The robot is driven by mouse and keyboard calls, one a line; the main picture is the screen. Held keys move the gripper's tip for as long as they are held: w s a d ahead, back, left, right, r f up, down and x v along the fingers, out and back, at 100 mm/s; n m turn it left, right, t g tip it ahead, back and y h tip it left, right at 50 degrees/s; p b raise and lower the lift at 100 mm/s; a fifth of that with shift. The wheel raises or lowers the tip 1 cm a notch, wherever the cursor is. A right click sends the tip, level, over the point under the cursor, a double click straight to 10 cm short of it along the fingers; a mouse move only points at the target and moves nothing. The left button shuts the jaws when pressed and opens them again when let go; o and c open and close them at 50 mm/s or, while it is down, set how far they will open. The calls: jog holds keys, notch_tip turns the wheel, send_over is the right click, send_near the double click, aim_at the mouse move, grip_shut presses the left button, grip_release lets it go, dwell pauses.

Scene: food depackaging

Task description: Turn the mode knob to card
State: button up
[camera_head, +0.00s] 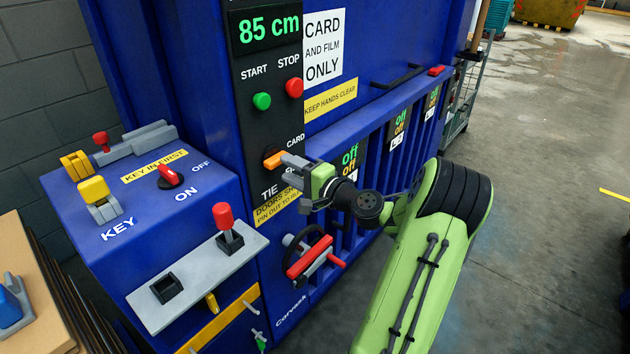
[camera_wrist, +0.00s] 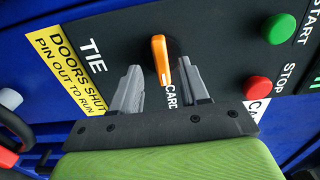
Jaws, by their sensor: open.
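The mode knob (camera_head: 274,160) is an orange lever on the black control panel, between the labels TIE below it and CARD at its upper right. In the wrist view the orange knob (camera_wrist: 160,60) stands between the two grey fingers, its lower end close to the CARD lettering (camera_wrist: 171,97). My gripper (camera_head: 284,161) is open at the panel. In the wrist view my gripper (camera_wrist: 158,65) has its left finger apart from the knob and its right finger close beside it. I cannot tell whether that right finger touches. Another label beside the knob is partly hidden by my gripper.
The green START button (camera_head: 262,101) and red STOP button (camera_head: 294,88) are above the knob. A red-handled wheel (camera_head: 308,258) is below my gripper. The blue key console (camera_head: 160,215) with a red switch stands at left. Open floor lies at right.

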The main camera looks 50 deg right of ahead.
jog(key=s, duration=1.2)
jog(key=shift+d+p, duration=0.15)
jog(key=shift+p, duration=0.2)
jog(key=w+a+n+g+y+p, duration=0.2)
jog(key=a+n+g, duration=0.35)
jog(key=a, duration=0.65)
jog(key=w+a+n+g+y+p, duration=0.25)
jog(key=a+n+g, duration=0.3)
jog(key=a, duration=0.55)
jog(key=s+a+r+n+h+p, duration=0.1)
jog(key=s+a+r+n+h, duration=0.1)
jog(key=s, duration=0.5)
jog(key=s+a+r+n+g+h+p, duration=0.1)
jog(key=s+a+r+n+h+p, duration=0.1)
jog(key=s+r, duration=0.5)
jog(key=s+a+n+h, duration=0.1)
jog(key=a+n, duration=0.1)
jog(key=a, duration=0.1)
jog(key=shift+r+p, duration=0.2)
jog(key=shift+p, duration=0.1)
